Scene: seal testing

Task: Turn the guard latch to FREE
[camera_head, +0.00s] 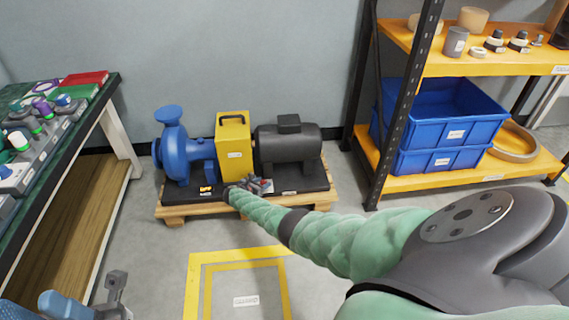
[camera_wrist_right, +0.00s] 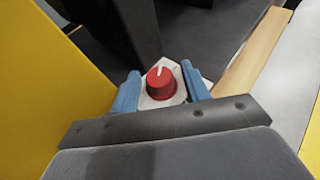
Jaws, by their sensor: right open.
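The guard latch (camera_wrist_right: 161,83) is a red round knob with a white pointer line on a pale plate, seen in the right wrist view. Its line points up and slightly right in that view. My right gripper (camera_wrist_right: 161,90) is open, with one blue finger on each side of the knob and gaps between. In the head view my right gripper (camera_head: 258,185) is low in front of the yellow guard (camera_head: 233,150), and its fingers mostly hide the latch. A left gripper part (camera_head: 115,287) shows at the lower left; its jaws are unclear.
A blue pump (camera_head: 182,150) and a dark motor (camera_head: 288,148) flank the guard on a black base over a wooden pallet (camera_head: 172,213). A shelf with blue bins (camera_head: 445,120) stands right. A cluttered bench (camera_head: 112,90) is left. Floor in front is clear, with yellow marking.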

